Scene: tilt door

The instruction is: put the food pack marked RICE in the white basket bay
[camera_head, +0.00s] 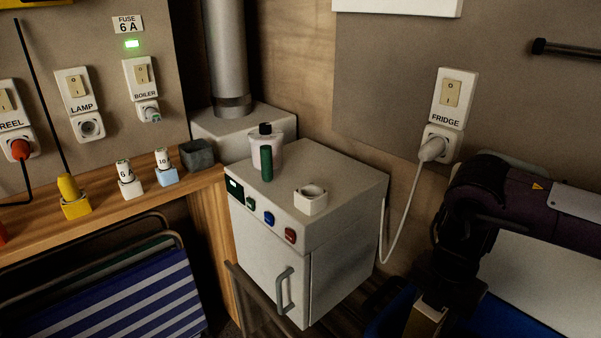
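No food pack marked RICE and no white basket bay can be made out in the head view. My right arm comes in from the right edge, and its dark gripper (436,298) points down near the bottom edge. A tan, box-like piece (426,318) shows at its lower end; I cannot tell whether it is held or part of the gripper. The fingertips are hidden or cut off. My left gripper is not in view.
A small white fridge (345,265) stands in the middle with a white bottle (267,148) and a square white holder (311,199) on top. A wooden counter (100,218) is at left, a striped folding chair (110,300) below it. A white surface (545,285) lies at lower right.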

